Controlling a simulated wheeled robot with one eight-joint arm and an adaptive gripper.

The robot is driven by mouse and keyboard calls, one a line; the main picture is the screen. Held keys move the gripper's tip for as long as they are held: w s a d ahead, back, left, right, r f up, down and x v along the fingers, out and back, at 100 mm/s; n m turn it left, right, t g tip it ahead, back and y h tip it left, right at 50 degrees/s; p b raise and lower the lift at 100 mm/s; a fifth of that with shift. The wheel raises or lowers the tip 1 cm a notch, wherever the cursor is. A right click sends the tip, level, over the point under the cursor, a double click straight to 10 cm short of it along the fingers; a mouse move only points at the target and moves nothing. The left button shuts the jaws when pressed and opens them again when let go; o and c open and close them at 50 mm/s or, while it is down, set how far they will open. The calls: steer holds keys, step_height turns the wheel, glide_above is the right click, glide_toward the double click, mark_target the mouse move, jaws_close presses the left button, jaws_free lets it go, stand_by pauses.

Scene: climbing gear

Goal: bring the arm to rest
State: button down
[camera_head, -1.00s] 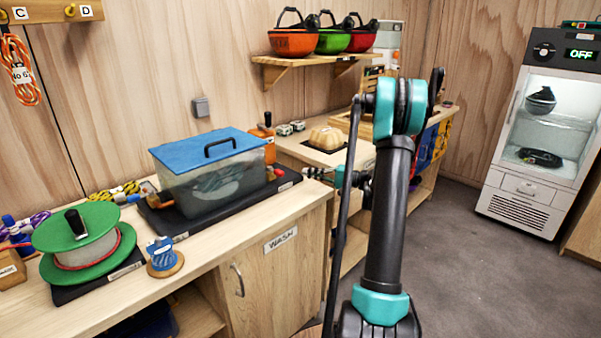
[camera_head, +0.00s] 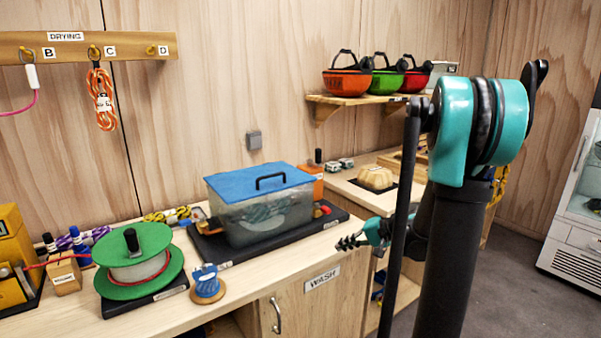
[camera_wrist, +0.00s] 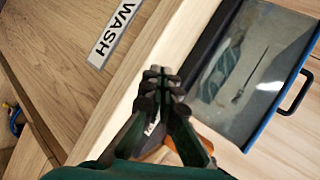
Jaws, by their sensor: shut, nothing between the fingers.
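My gripper (camera_head: 352,243) shows in the head view at the front edge of the counter, beside the wash cabinet's label. Its fingers are shut and hold nothing. In the wrist view the closed fingers (camera_wrist: 162,84) point toward the counter edge, with the clear wash box (camera_wrist: 250,65) beyond them. My arm stands tall on the right of the head view, its upper joint bent, and hides part of the counter behind it.
The blue-lidded box (camera_head: 262,217) stands on a black tray. Helmets (camera_head: 347,82) rest on a wall shelf. A glass-door cabinet (camera_head: 577,210) stands at right. Open floor lies before it.

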steer(key=s+d+f+n+h, duration=0.2)
steer(key=s+h, duration=0.3)
steer(key=s, duration=0.5)
steer(key=s+d+f+n+h, duration=0.2)
steer(key=s+d+f+h, duration=0.1)
steer(key=s, duration=0.8)
step_height(320, 180, down, 2)
steer(key=shift+s+f+g+h, duration=0.2)
steer(key=shift+s+g+h, duration=0.1)
steer(key=shift+h, duration=0.6)
steer(key=shift+a, duration=0.1)
